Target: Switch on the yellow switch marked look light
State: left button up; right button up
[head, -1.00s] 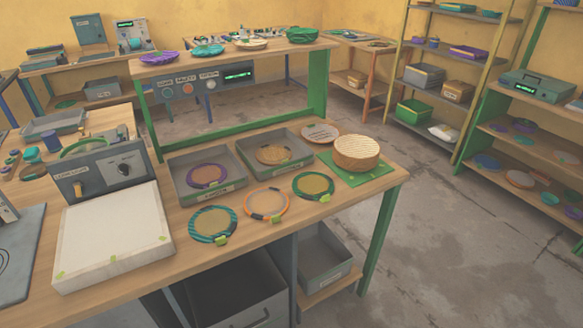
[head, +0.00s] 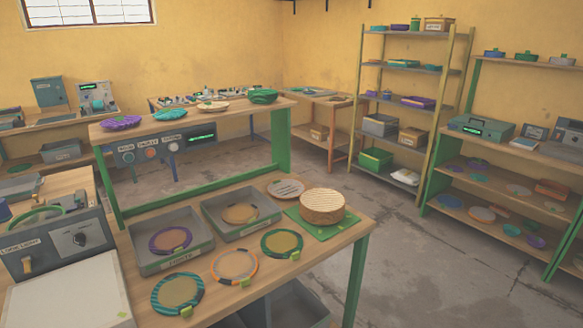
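A grey control box (head: 62,246) labelled look light stands on the workbench at the left of the head view. A yellow switch lever (head: 27,265) sits on its front at the left, under the label. Its exact position, on or off, is hard to tell. A black knob (head: 80,240) is on the box's right half. A white light panel (head: 68,298) lies in front of the box, cut off by the lower left edge, and looks unlit. Neither of my grippers is in view.
Several hoops, such as the teal one (head: 178,294), and two grey trays (head: 172,262) lie right of the box. A woven round basket (head: 322,206) sits on a green mat. A raised shelf (head: 190,118) stands behind. Open floor (head: 400,260) lies at the right.

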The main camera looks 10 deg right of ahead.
aim_at(27, 260)
jog(key=u, duration=1.3)
